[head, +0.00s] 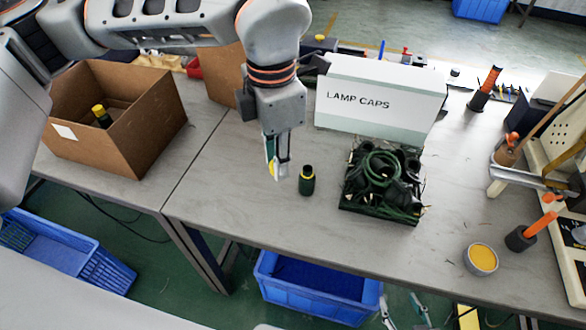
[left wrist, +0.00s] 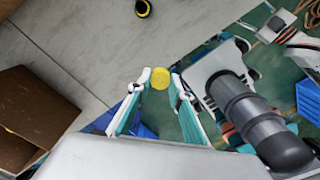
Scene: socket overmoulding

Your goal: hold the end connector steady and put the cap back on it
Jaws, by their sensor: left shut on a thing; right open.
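A crate of dark cables (head: 380,211) stands right of the connector, with a "LAMP CAPS" box (head: 375,100) behind. A cardboard box (head: 150,130) holding a similar connector is at left. A round yellow-filled tin (head: 481,259) is near the front right. The table before the connector is clear.

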